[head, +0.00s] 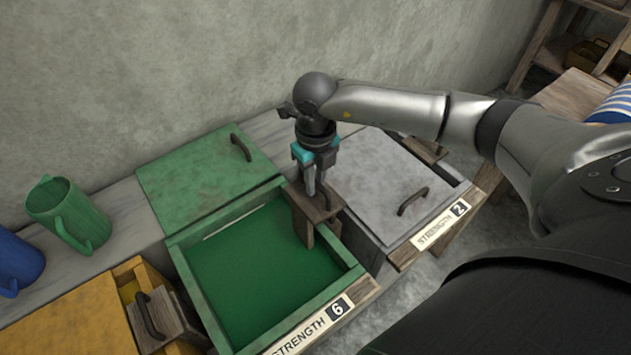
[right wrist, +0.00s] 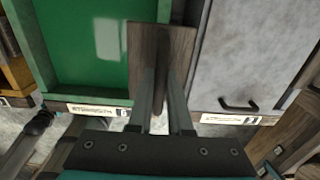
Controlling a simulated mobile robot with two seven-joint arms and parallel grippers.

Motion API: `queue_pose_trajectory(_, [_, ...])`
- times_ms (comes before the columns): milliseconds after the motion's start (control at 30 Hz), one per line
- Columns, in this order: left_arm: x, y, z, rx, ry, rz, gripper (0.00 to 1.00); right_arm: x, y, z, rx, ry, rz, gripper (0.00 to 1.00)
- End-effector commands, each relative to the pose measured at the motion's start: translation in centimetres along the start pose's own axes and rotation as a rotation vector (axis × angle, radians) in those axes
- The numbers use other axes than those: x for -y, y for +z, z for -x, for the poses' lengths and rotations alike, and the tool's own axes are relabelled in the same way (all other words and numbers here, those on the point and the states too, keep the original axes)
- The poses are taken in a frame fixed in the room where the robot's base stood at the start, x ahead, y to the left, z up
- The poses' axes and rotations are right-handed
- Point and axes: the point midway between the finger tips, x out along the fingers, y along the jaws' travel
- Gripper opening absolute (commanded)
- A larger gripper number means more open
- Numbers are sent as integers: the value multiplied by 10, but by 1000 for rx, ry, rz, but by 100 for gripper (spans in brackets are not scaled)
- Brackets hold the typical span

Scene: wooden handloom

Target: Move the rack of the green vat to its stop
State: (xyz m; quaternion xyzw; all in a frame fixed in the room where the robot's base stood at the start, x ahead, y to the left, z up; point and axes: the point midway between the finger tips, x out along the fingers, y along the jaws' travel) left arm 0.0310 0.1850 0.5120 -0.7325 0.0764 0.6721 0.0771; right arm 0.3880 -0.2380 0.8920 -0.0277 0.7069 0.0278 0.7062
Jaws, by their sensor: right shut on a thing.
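The green vat (head: 190,283) is an open green box of dark green liquid with a "STRENGTH 6" label on its front. Its wooden rack (head: 303,222) is at the vat's right wall in the head view, with one board reaching down inside the vat. My right gripper (head: 316,190) comes from above and is shut on the rack's upper part. In the right wrist view, the fingers (right wrist: 161,105) close on the brown wooden rack (right wrist: 160,50), between the green vat (right wrist: 85,97) and a grey lid. My left gripper is not in view.
A green lid (head: 200,180) lies behind the vat. A grey-lidded vat (head: 375,190) labelled "STRENGTH 2" stands close on the right. A yellow vat (head: 70,325), a green jug (head: 68,212) and a blue jug (head: 15,262) are at left. The wall (head: 150,70) rises behind.

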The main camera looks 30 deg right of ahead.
Motion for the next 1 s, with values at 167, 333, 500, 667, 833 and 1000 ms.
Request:
queue_pose_trajectory(167, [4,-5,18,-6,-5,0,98,0,1,23,5,0,0,0])
queue_pose_trajectory(333, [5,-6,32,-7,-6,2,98,0,1,40,5,0,0,0])
queue_pose_trajectory(500, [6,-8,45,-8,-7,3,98,0,1,57,4,0,0,0])
queue_pose_trajectory(667, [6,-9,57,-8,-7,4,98,0,1,73,4,1,0,0])
queue_pose_trajectory(833, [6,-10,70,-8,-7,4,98,0,1,89,4,1,-1,0])
queue_pose_trajectory(1000, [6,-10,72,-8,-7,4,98,0,1,94,4,1,-1,0])
